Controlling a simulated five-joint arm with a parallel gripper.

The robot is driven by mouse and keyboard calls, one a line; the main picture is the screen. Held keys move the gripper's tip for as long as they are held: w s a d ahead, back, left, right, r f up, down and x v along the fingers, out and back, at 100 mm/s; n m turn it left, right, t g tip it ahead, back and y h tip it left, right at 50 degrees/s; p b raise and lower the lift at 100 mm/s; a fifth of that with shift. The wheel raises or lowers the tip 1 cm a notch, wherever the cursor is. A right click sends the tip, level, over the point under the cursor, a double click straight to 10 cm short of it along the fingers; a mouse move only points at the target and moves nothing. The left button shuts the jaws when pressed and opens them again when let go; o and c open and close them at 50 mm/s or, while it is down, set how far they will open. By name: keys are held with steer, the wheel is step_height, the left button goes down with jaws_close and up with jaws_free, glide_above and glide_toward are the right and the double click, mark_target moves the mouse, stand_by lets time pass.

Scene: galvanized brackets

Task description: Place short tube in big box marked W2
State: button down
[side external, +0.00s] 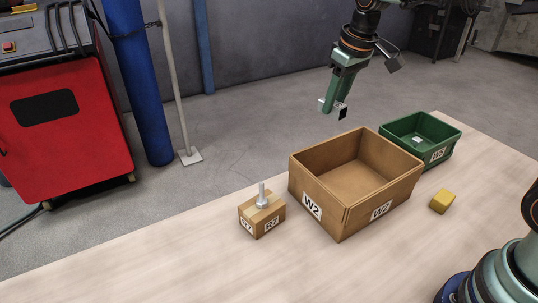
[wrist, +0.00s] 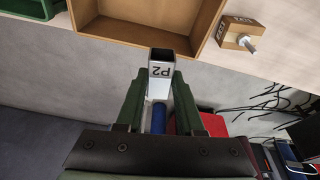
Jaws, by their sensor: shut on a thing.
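The short tube (side external: 341,112) is square, with a dark open end and a white label; the label reads P2 in the wrist view (wrist: 160,72). My gripper (side external: 335,98) is shut on the tube and holds it in the air, with its green fingers on either side in the wrist view (wrist: 160,88). The big box marked W2 (side external: 318,183) is brown, open-topped and looks empty. In the side view the tube appears above and beyond the box's back rim. In the wrist view the tube's end overlaps the edge of the box (wrist: 131,33).
A small carton (side external: 261,222) with a metal bolt-like part on top stands left of the big box. A green bin (side external: 445,145) marked W5 stands behind right, holding a small item. A yellow block (side external: 442,201) lies right of the box. The table's front left is clear.

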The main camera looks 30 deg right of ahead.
steer(key=s+d+f+m, duration=0.1)
steer(key=s+d+m, duration=0.4)
steer(key=d, duration=0.4)
steer(key=n, duration=0.1)
glide_toward(361, 185)
steer(key=shift+h, duration=0.4)
steer(key=x, duration=0.5)
steer(key=shift+w+a+f, duration=0.15)
steer(key=shift+a+f, duration=0.2)
steer(key=shift+f, duration=0.15)
steer(key=c, duration=0.5)
jaws_free()
steer(key=shift+c, duration=0.2)
steer(key=s+a+r+t, duration=0.1)
steer(key=s+a+r, duration=0.1)
steer(key=r, duration=0.6)
steer(key=s+a+r+n+t, duration=0.1)
steer(key=s+a+r, duration=0.1)
steer(key=s+r, duration=0.2)
steer(key=s+a+r+n, duration=0.1)
steer(key=s+a+r, duration=0.2)
steer(key=r, duration=0.8)
steer(key=shift+s+r+t+y, duration=0.3)
steer(key=shift+t, duration=0.1)
